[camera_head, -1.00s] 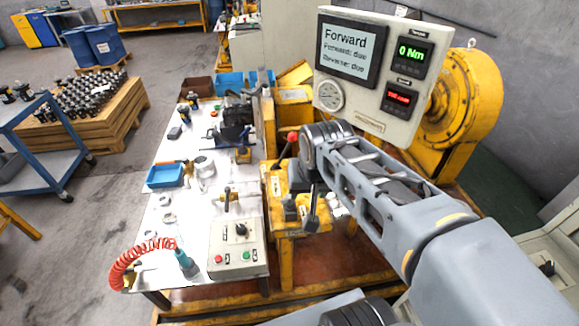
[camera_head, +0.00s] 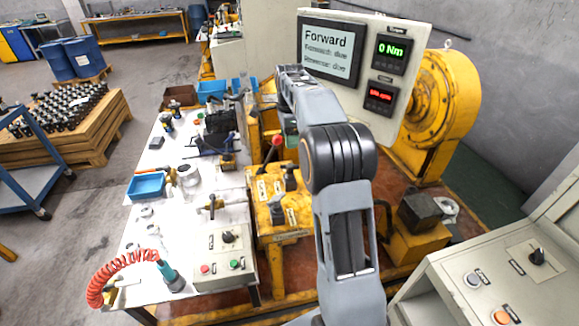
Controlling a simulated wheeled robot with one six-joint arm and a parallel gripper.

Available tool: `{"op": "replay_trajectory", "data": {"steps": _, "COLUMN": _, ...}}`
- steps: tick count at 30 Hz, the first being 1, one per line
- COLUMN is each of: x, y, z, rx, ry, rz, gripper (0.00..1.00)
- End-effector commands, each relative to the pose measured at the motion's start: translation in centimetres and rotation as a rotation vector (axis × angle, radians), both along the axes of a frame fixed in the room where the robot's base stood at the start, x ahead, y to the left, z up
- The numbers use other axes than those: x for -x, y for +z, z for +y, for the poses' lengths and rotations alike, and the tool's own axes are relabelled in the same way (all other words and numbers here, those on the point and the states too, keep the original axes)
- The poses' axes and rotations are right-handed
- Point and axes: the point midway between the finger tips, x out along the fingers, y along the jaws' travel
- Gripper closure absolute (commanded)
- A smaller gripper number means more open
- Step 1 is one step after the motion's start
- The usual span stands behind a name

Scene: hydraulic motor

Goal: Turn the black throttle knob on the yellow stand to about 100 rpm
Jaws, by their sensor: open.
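The yellow stand (camera_head: 262,233) is left of my arm, beside the white table. On its top are a black knob or lever (camera_head: 277,213) at the front and another black control (camera_head: 291,180) behind it. I cannot tell for sure which is the throttle knob. A red-tipped lever (camera_head: 276,141) rises at the stand's back. My arm stands upright right of the stand, and its forearm leans up and left in front of the display panel. My gripper does not show; its fingers are hidden beyond the forearm.
The display panel (camera_head: 421,45) reads "Forward" and 0 Nm; its red readout is too small to read. A control box (camera_head: 207,262) with a black switch sits on the white table (camera_head: 140,232). A grey console (camera_head: 470,262) stands at right. A yellow motor housing (camera_head: 455,100) is behind.

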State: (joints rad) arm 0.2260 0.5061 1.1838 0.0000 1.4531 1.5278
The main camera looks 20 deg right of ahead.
Motion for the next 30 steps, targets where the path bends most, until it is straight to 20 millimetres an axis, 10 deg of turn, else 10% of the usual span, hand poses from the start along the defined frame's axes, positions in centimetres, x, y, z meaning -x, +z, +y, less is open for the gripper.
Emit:
{"op": "replay_trajectory", "data": {"steps": 15, "x": 0.1, "y": -9.2, "z": 0.1, "rx": 0.000, "ry": 0.003, "rz": 0.001, "gripper": 0.46}}
{"op": "replay_trajectory", "data": {"steps": 30, "x": 0.1, "y": -11.6, "z": 0.1, "rx": 0.000, "ry": 0.003, "rz": -0.002, "gripper": 0.46}}
